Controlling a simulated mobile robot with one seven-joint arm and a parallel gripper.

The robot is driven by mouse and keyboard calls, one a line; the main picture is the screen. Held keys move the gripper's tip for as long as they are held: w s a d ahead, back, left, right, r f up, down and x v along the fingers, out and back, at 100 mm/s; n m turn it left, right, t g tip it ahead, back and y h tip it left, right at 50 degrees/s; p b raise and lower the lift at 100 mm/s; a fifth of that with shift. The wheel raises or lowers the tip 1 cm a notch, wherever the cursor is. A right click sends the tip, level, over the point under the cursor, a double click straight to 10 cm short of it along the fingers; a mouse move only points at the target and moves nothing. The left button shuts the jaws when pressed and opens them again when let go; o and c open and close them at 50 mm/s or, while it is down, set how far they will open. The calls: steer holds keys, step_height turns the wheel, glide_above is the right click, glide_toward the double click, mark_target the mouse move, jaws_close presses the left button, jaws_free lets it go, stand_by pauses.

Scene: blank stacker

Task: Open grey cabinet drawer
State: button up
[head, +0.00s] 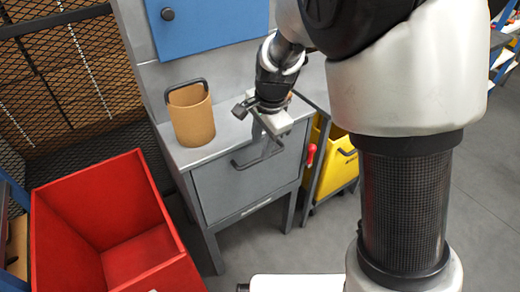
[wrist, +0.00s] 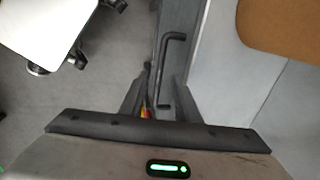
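The grey cabinet (head: 208,152) stands in the middle of the head view. Its drawer front (head: 235,190) faces forward and looks closed, with a dark bar handle (head: 243,165) near its top. My gripper (head: 268,135) is above and close to the handle, pointing down. In the wrist view the handle (wrist: 166,70) lies between the two spread fingers of my gripper (wrist: 160,92). The fingers look open and apart from the bar; contact cannot be told. Part of the handle is hidden by the fingers in the head view.
A tan container (head: 190,118) with a dark handle stands on the cabinet top. A blue panel (head: 205,25) is behind. A red open bin (head: 75,190) is at the left. A yellow bin (head: 335,165) and a red knob (head: 311,153) are right of the drawer. Floor in front is clear.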

mark_target(259, 159)
steer(key=f, duration=0.3)
steer(key=w+f+b, duration=0.1)
steer(key=f, duration=0.1)
steer(key=shift+a, duration=0.25)
jaws_close()
